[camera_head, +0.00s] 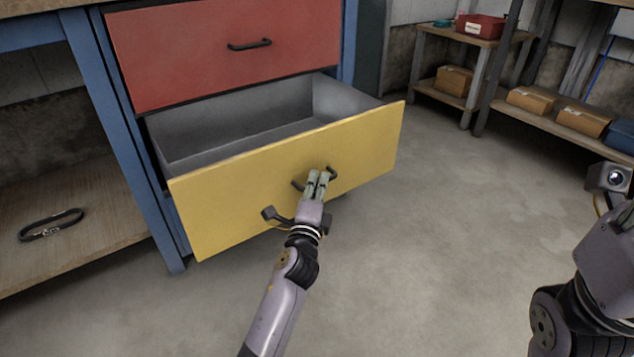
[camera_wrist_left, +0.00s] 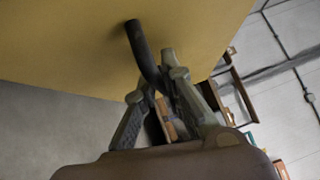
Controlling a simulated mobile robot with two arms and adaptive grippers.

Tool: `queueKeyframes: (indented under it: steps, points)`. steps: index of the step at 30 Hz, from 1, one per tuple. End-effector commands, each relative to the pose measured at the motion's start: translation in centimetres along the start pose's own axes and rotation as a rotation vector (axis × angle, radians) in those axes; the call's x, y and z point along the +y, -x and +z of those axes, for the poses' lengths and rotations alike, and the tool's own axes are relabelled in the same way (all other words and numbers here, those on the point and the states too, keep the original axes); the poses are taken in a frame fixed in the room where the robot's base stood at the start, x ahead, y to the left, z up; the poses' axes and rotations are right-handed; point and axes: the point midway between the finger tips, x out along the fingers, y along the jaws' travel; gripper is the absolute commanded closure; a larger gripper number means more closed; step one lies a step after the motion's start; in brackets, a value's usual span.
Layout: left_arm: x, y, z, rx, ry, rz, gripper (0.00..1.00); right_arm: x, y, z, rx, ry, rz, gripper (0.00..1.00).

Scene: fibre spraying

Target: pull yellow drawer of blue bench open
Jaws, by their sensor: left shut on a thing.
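The yellow drawer (camera_head: 290,180) of the blue bench (camera_head: 112,110) stands well open in the head view, and its grey inside looks empty. My left gripper (camera_head: 318,178) is at the middle of the drawer front, shut on the dark drawer handle (camera_head: 298,185). In the left wrist view, the fingers (camera_wrist_left: 155,85) close around the dark handle (camera_wrist_left: 143,50), with the yellow front (camera_wrist_left: 90,45) behind it. Part of the handle is hidden by the fingers. My right arm shows at the right edge of the head view; its fingertips are not clearly visible.
A red drawer (camera_head: 225,45) above is shut. A dark ring-shaped strap (camera_head: 50,224) lies on the wooden shelf at left. Shelves with cardboard boxes (camera_head: 533,103) and a red bin (camera_head: 480,26) stand at back right. The concrete floor (camera_head: 450,190) between is clear.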

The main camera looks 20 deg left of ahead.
Motion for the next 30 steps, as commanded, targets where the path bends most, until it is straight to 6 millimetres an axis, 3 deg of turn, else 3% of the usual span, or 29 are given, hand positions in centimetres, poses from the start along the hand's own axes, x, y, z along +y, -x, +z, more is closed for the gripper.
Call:
queueKeyframes:
  steps: [14,15,24,30]
  points:
    - [0.13,0.0,0.1,-0.002,-0.003,0.003,1.0,0.01,0.29,0.47,-0.016,-0.001,0.003,0.51]
    - [0.13,0.0,0.1,-0.002,-0.003,0.003,0.9,0.0,0.27,0.46,-0.015,-0.001,0.002,0.51]
    - [0.03,-0.01,0.06,-0.001,-0.001,0.001,0.7,-0.04,-0.03,0.16,-0.003,-0.001,-0.001,0.51]
    - [-0.02,-0.02,0.04,-0.001,0.0,0.0,0.7,-0.05,-0.2,-0.15,0.006,-0.001,-0.001,0.51]
